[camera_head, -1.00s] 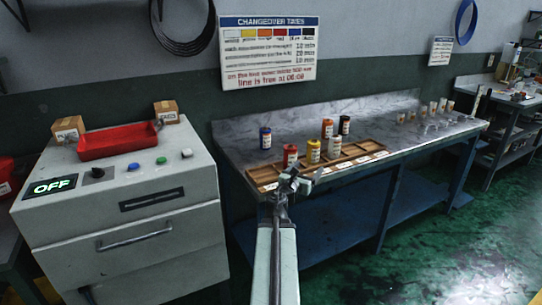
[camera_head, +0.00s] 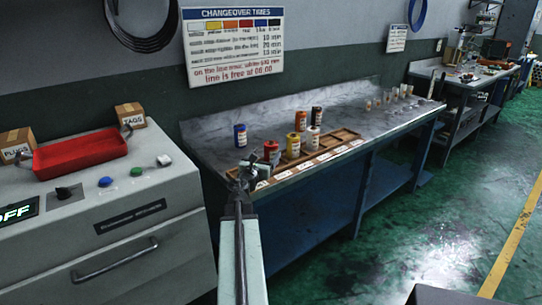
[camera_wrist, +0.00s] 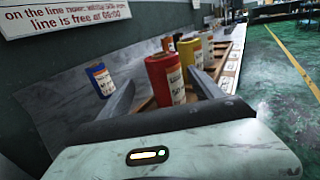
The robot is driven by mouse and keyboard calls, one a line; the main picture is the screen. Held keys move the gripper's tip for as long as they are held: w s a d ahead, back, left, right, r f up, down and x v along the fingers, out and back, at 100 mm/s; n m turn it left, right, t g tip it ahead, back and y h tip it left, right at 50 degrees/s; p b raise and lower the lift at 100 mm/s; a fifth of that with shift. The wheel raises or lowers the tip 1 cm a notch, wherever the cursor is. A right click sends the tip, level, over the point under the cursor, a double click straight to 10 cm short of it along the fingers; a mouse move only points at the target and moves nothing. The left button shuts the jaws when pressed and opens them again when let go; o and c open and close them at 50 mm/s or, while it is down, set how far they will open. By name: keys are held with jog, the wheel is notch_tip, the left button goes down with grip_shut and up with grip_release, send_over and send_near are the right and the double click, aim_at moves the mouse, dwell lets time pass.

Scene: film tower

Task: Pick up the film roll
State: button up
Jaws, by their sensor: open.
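Several film rolls with white labels stand upright on the bench. A blue roll (camera_head: 240,135) is at the left, with a red roll (camera_head: 271,152), a yellow roll (camera_head: 293,146) and a white roll (camera_head: 313,138) along the wooden rack (camera_head: 341,139). An orange roll (camera_head: 300,121) and a black roll (camera_head: 316,115) stand behind. My gripper (camera_head: 243,177) is at the bench's front left edge, open and empty. In the wrist view its fingers (camera_wrist: 161,82) are spread, with the red roll (camera_wrist: 165,70) beyond and between them, apart from it. The blue roll (camera_wrist: 100,78) is left of the fingers.
A grey machine (camera_head: 120,195) with a red tray (camera_head: 80,153) and two small boxes stands at the left. Several small pale items stand on the bench's far right. The bench top (camera_head: 215,150) is clear around the blue roll. Green floor (camera_head: 440,220) is open at the right.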

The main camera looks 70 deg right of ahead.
aim_at(268, 152)
jog(key=d, duration=0.4)
jog(key=shift+s+d+r, duration=0.15)
jog(key=shift+s+d, duration=0.15)
jog(key=shift+d, duration=0.1)
jog(key=shift+a, duration=0.1)
jog(key=c, duration=1.6)
jog(key=shift+r, duration=0.1)
